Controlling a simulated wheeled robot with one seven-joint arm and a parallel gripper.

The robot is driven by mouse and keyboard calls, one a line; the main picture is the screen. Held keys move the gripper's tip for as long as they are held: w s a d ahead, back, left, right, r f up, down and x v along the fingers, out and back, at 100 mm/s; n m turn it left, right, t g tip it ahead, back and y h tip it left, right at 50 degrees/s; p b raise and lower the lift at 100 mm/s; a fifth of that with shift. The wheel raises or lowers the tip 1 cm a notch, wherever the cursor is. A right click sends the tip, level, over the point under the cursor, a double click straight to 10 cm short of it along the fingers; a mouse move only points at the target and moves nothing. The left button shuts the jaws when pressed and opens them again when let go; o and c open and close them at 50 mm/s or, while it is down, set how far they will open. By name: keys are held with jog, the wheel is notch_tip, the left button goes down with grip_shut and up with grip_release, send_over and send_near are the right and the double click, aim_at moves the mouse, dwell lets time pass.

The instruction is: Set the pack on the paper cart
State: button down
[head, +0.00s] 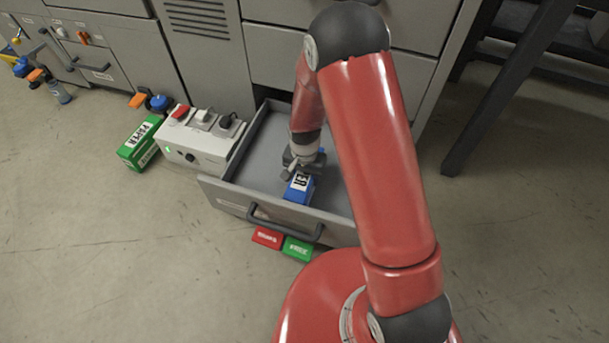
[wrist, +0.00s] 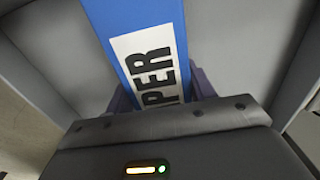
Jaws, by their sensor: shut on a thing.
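A blue pack (head: 299,188) with a white label lies inside an open grey drawer (head: 228,192). In the wrist view the blue pack (wrist: 150,45) shows the letters "PER" on its label. My gripper (head: 302,168) is shut on the blue pack, with a dark finger on each side of it. The gripper body hides the near end of the pack in the wrist view. A green pack (head: 139,143) labelled "PAPER" is on the floor left of the drawer. I cannot make out a paper cart in either view.
A control box (head: 190,150) with a red button stands against the drawer's left side. Red (head: 267,237) and green (head: 298,248) blocks lie in front of the drawer. A dark-legged frame (head: 505,85) stands at right. The left foreground floor is clear.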

jog(key=shift+r, duration=0.1)
jog(key=c, duration=0.5)
grip_release()
